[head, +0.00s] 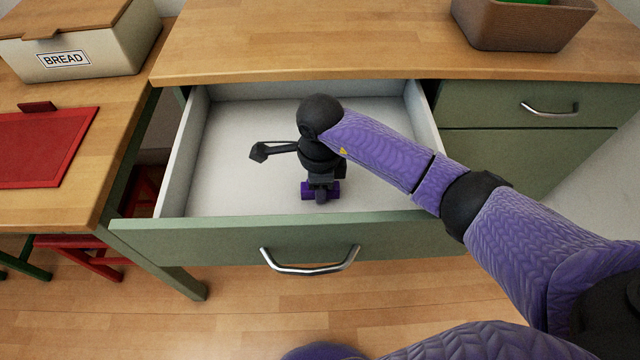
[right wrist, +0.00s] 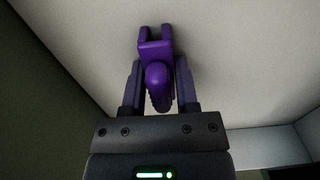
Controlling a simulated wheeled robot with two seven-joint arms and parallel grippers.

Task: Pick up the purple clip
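The purple clip (head: 308,190) lies on the floor of the open drawer, near its front panel. In the right wrist view the clip (right wrist: 155,50) sits between the two fingers, its rounded end toward the camera and its forked end away. My right gripper (head: 321,188) points down into the drawer, over the clip. The gripper hides part of the clip in the head view. My left gripper is not in view.
The drawer's white walls (head: 183,150) and green front (head: 200,243) surround my right gripper. The wooden countertop (head: 300,55) lies behind, with a brown bin (head: 510,30) at right. A bread box (head: 85,45) and red board (head: 40,145) stand at left. The drawer is otherwise clear.

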